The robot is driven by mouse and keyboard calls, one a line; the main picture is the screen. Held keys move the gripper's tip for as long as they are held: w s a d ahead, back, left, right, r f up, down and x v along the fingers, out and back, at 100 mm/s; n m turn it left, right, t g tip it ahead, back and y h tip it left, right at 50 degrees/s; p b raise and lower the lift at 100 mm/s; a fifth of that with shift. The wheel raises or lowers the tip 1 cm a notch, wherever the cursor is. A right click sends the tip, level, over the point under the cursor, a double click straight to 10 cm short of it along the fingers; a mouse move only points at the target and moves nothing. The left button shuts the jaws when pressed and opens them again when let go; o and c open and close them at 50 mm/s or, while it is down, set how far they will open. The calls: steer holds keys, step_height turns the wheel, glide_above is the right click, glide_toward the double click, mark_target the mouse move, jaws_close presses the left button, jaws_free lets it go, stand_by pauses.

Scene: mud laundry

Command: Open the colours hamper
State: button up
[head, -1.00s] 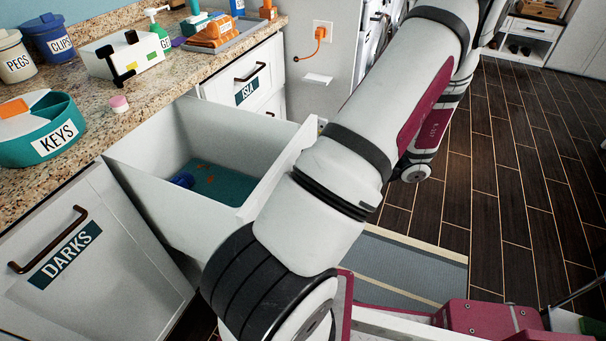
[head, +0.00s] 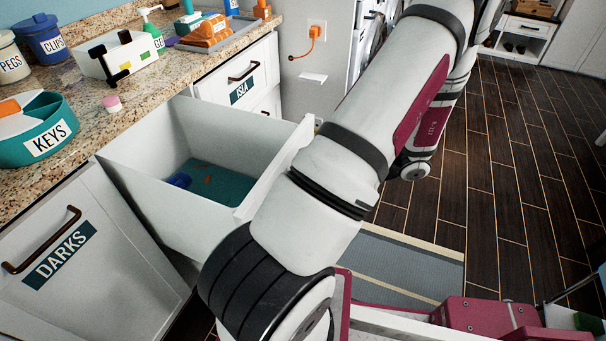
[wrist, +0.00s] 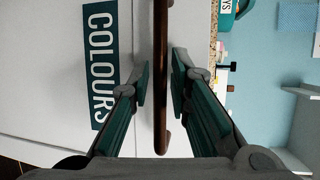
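In the wrist view the colours hamper front (wrist: 60,60) is a pale panel with a teal COLOURS label (wrist: 101,65). Its brown bar handle (wrist: 161,80) runs up the middle of the picture. My gripper (wrist: 162,85) has one teal finger on each side of the handle, with the bar between the tips. The fingers look apart, with narrow gaps beside the bar; firm contact is not visible.
The darks hamper (head: 110,265) looks shut at left. A white drawer (head: 150,195) stands pulled out beside it, with a blue item inside. The granite counter (head: 125,125) holds a keys tray (head: 75,115) and several containers. Dark floor (head: 520,200) is clear at right.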

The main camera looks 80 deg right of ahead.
steer(key=v, duration=1.1)
steer(key=shift+s, duration=0.25)
steer(key=shift+d+r, duration=0.1)
steer(key=shift+d, duration=0.05)
